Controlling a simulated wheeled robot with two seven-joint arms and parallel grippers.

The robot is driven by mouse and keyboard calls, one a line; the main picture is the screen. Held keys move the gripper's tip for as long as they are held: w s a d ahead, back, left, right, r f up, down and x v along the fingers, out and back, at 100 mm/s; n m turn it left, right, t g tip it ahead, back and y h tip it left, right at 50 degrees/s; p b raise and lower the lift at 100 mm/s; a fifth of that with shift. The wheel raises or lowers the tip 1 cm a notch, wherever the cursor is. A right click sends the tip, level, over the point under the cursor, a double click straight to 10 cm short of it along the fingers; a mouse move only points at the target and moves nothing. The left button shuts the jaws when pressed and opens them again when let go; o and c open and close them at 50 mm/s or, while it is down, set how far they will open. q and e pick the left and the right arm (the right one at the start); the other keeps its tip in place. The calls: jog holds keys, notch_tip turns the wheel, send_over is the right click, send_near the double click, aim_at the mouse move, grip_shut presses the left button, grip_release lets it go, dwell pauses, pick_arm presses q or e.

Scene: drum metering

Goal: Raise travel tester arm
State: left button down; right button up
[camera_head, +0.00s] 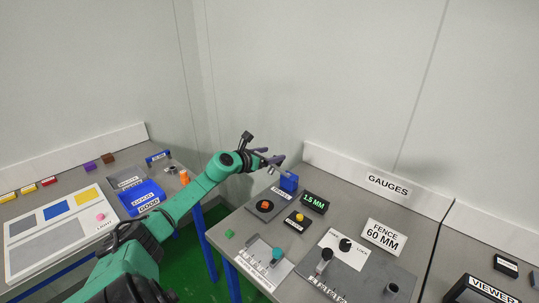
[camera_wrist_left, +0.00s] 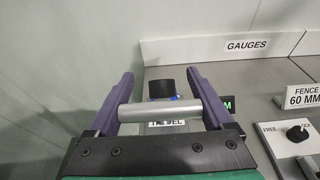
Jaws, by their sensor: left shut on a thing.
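My left gripper (camera_head: 273,161) is over the back left corner of the gauges table, at the travel tester. In the left wrist view, its two purple fingers (camera_wrist_left: 160,98) are shut on a silver bar, the tester arm (camera_wrist_left: 158,112), which spans the space between them. The travel label (camera_wrist_left: 167,125) is partly hidden by the bar. A display (camera_head: 314,202) beside the tester reads 1.5 MM. My right gripper is not in view.
A left table holds a blue bin (camera_head: 142,199). A gap with green floor separates the tables.

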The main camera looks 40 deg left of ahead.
pick_arm(q)
jog(key=shift+d+f, duration=0.15)
jog(key=shift+f, duration=0.25)
grip_release()
jog(key=shift+w, duration=0.4)
jog(key=v, duration=1.4)
jog(key=shift+s, duration=0.3)
